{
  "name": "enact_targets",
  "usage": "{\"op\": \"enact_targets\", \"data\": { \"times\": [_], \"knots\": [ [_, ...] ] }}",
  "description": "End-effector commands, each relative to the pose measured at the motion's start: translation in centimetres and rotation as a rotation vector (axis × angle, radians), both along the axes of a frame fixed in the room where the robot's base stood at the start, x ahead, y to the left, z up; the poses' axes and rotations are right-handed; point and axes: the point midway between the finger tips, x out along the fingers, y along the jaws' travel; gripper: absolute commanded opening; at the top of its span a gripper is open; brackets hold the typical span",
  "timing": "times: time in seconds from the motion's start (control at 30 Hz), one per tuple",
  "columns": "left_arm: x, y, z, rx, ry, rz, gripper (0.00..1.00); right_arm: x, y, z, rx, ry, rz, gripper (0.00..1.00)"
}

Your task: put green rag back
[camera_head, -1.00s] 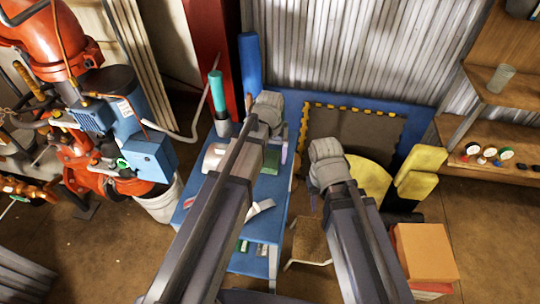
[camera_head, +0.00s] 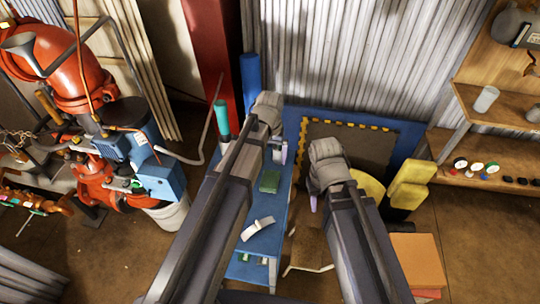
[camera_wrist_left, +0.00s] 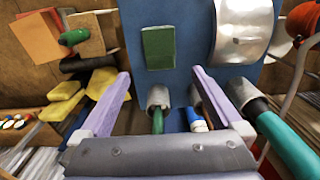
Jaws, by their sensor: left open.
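The green rag (camera_head: 269,181) lies as a flat folded rectangle on the blue cart top (camera_head: 264,221), just right of my left arm. In the left wrist view the rag (camera_wrist_left: 158,47) lies ahead of the fingertips, between their lines and apart from them. My left gripper (camera_head: 278,153) is open and empty; its two pale purple fingers (camera_wrist_left: 160,84) are spread wide in the wrist view. My right gripper (camera_head: 313,204) hangs to the right of the cart. Only a bit of its finger shows below the wrist, so its opening is hidden.
A silver cylinder (camera_wrist_left: 242,30) lies beside the rag. Grey holders (camera_wrist_left: 158,97) with green and blue tubes stand at the cart's edge. Yellow pieces (camera_head: 409,184) and an orange box (camera_head: 417,260) are at right.

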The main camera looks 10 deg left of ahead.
Motion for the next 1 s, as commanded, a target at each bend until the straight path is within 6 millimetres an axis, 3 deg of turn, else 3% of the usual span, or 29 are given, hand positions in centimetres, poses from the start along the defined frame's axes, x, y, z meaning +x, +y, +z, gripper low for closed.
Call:
{"op": "enact_targets", "data": {
  "times": [0.07,0.13,0.3,0.4,0.47,0.57,1.0],
  "knots": [
    [-0.1,-0.1,0.0,0.000,0.000,-0.002,1.00,0.0,0.0,0.0,0.000,0.000,0.000,0.38],
    [-1.6,-0.8,0.0,0.007,0.004,-0.028,1.00,0.0,0.0,0.0,0.000,0.000,0.000,0.38],
    [-9.7,-4.1,0.0,0.058,0.027,-0.198,1.00,0.0,0.0,0.0,0.000,0.000,0.000,0.38],
    [-13.2,-5.1,0.1,0.086,0.037,-0.281,1.00,0.0,0.0,0.0,0.000,0.000,0.000,0.38],
    [-14.4,-5.4,0.1,0.097,0.041,-0.312,1.00,0.0,0.0,0.0,0.000,0.000,0.000,0.38],
    [-15.1,-5.7,0.1,0.106,0.045,-0.336,1.00,0.0,0.0,0.0,0.000,0.000,0.000,0.38],
    [-14.8,-5.7,0.1,0.106,0.045,-0.336,1.00,0.0,0.0,0.0,0.000,0.000,0.000,0.38]
  ]
}}
